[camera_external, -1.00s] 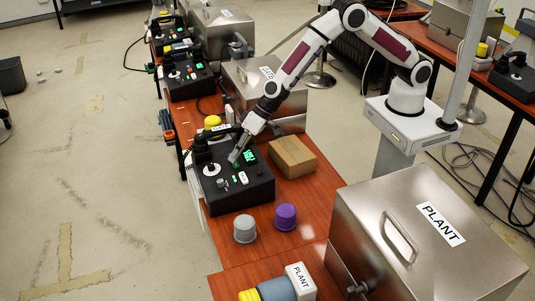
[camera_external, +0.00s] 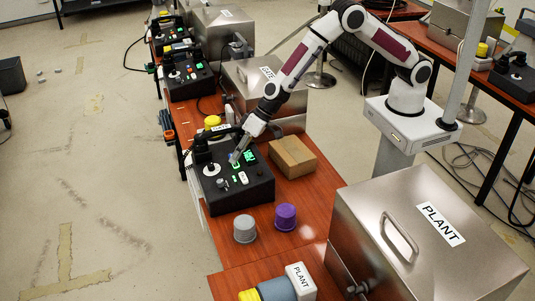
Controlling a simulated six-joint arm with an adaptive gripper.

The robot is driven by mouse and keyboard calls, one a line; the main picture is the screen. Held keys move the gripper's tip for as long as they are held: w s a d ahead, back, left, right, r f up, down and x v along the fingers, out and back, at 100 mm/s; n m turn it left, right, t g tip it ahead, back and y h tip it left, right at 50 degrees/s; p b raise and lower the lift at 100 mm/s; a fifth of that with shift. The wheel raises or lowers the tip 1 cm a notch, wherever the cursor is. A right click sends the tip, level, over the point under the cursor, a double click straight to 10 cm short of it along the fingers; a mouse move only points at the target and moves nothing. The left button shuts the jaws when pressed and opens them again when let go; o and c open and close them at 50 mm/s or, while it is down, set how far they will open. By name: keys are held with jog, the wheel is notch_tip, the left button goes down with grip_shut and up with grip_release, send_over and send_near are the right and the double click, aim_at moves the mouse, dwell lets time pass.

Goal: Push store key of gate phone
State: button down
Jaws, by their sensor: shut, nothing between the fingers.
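A black desk phone (camera_external: 245,197) with a handset, a white round dial, a lit green screen (camera_external: 249,156) and small keys stands on the wooden table, below my gripper. Which key is the store key is too small to read. My gripper (camera_external: 236,158) is shut and points down at the phone's top panel, close to a green-lit key (camera_external: 236,165). Whether the fingertips touch a key cannot be told. A second small green light (camera_external: 235,179) shows lower on the panel.
A brown block (camera_external: 293,156), a grey cup (camera_external: 245,229) and a purple cup (camera_external: 286,217) stand beside the phone. A metal PLANT box (camera_external: 420,240) stands at front right. A metal box (camera_external: 263,85) and more phones (camera_external: 190,78) are behind.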

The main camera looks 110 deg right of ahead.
jog(key=shift+w+r, duration=0.1)
jog(key=shift+r, duration=0.45)
dwell(0.4)
jog(key=shift+w+r, duration=0.25)
jog(key=shift+r, duration=1.2)
jog(key=shift+w+r, duration=0.2)
jog(key=shift+r, duration=1.2)
